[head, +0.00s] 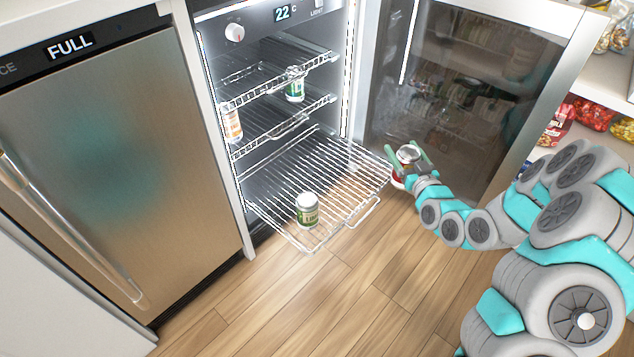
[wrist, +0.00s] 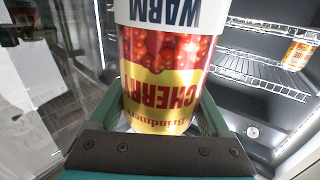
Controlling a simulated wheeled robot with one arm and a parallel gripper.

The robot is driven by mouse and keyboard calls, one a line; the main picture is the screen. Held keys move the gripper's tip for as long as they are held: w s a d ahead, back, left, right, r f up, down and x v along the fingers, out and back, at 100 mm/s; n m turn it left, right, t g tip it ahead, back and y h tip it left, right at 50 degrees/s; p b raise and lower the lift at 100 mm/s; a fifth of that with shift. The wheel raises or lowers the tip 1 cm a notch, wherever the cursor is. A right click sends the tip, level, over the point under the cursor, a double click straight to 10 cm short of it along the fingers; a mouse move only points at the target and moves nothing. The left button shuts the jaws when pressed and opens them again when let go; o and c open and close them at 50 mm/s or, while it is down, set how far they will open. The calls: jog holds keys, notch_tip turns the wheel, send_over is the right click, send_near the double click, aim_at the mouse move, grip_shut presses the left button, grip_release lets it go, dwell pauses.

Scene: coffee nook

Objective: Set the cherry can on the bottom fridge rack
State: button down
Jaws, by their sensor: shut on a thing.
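The cherry can shows large in the wrist view (wrist: 163,75), with a red and yellow label that appears upside down and a white band reading WARM. My gripper (head: 404,151) is shut on it, with a green finger on each side. In the head view the can (head: 408,155) is partly hidden by my gripper. It is just right of the bottom fridge rack (head: 345,185), near the open door. This wire rack is pulled out over the floor. A green and white can, seemingly lime (head: 307,209), stands on its front part.
The glass fridge door (head: 450,90) stands open behind and right of my gripper. The two upper racks hold an orange can (head: 231,123) and a green can (head: 295,85). A steel machine (head: 95,170) stands left. The back and right of the bottom rack are clear.

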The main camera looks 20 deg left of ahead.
jog(key=s+a+f+n+g+y+b, duration=0.1)
jog(key=s+a+f+n+g+y, duration=0.3)
jog(key=s, duration=0.4)
jog(key=s+a+f+n+g+y, duration=0.1)
jog(key=s+a+f+g, duration=0.1)
jog(key=s+a+f, duration=0.5)
jog(key=w+b+x, duration=0.1)
jog(key=b+x, duration=0.3)
jog(key=x, duration=0.2)
jog(key=w+d+f+b+x, duration=0.1)
jog(key=b+x, duration=0.3)
jog(key=x, duration=0.3)
jog(key=shift+w+b, duration=0.35)
jog(key=shift+w, duration=0.15)
jog(key=shift+d, duration=0.1)
jog(key=shift+f, duration=0.4)
jog(key=shift+f, duration=0.15)
grip_release()
